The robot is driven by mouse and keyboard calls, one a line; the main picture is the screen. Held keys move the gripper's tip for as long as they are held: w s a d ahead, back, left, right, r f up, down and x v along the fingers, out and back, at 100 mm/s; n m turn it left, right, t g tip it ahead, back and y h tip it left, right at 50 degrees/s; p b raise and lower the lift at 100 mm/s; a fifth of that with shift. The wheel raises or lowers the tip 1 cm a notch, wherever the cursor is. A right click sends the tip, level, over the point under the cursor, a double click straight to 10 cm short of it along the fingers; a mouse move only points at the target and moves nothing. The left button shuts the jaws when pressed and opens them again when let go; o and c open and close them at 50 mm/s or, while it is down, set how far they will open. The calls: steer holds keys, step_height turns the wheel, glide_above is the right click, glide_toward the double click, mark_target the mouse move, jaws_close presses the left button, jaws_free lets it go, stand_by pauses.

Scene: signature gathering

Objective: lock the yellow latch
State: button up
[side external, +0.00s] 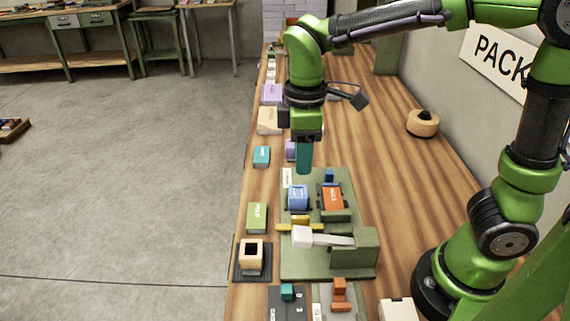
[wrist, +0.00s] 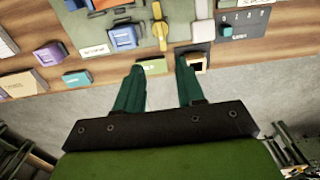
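The yellow latch (side external: 295,223) is a small bar on the green board (side external: 289,264), between the blue block and the white-ended lever. It also shows in the wrist view as a yellow piece (wrist: 159,28) near the top edge, beyond the fingertips. My gripper (side external: 304,170) points down over the board's far end, apart from the latch. In the wrist view my gripper (wrist: 158,64) has its two teal fingers spread, with nothing held between them. Whether the latch is locked I cannot tell.
The lever's white end (side external: 302,236) stands close beside the latch. A blue block (side external: 298,197) and an orange block (side external: 332,197) sit on the board. A green box (side external: 257,217) and a dark holder (side external: 239,274) lie to its left. The table's right side is mostly clear.

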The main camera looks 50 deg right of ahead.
mark_target(300, 217)
step_height(300, 217, down, 16)
steer(key=shift+f, duration=0.1)
steer(key=shift+c, duration=0.4)
jaws_close()
